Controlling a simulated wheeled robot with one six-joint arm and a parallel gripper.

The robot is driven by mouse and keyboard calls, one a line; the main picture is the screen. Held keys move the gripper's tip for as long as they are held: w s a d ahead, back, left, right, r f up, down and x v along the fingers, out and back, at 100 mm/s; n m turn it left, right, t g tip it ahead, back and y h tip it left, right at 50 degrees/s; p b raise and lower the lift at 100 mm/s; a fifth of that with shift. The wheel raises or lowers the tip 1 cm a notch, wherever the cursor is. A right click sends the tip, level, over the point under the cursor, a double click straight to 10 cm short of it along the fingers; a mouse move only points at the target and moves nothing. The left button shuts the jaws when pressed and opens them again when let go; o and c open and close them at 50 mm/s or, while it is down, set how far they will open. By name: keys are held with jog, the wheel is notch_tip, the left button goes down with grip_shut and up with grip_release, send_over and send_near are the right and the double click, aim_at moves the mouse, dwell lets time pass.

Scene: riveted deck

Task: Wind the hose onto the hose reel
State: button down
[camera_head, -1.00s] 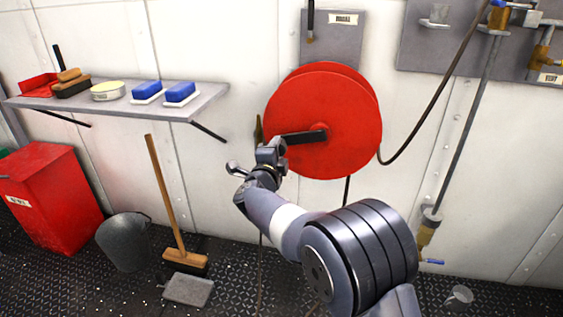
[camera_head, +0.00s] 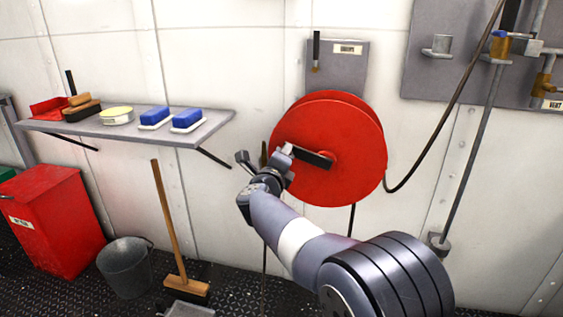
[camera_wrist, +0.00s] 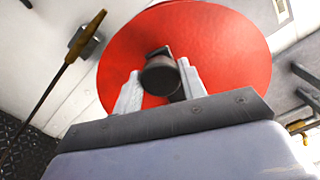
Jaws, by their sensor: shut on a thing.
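The red hose reel (camera_head: 345,183) is mounted on the white wall. A dark crank arm (camera_head: 312,158) points left and slightly up from its hub. My gripper (camera_head: 280,168) is at the crank's outer end. In the wrist view its two pale fingers (camera_wrist: 160,80) are shut on the dark round crank handle (camera_wrist: 160,74), in front of the red disc (camera_wrist: 228,50). A thin dark hose (camera_head: 264,255) hangs left of the reel. Its brass nozzle shows in the wrist view (camera_wrist: 87,36). Another dark line (camera_head: 351,220) hangs below the reel. Any hose on the drum is hidden by the disc.
A grey shelf (camera_head: 100,130) with brushes and blue sponges juts out at left. A red bin (camera_head: 58,225), a bucket (camera_head: 126,268) and a broom (camera_head: 168,225) stand below. At right, a dark hose (camera_head: 432,140) loops up to a pipe panel (camera_head: 425,75).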

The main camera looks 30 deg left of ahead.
jog(key=shift+r, duration=0.15)
jog(key=c, duration=0.9)
grip_release()
jog(key=shift+s, duration=0.1)
jog(key=p+v, duration=0.1)
jog(key=v, duration=0.9)
jog(key=shift+s+d, duration=0.1)
jog(key=shift+s, duration=0.2)
jog(key=shift+o, duration=0.2)
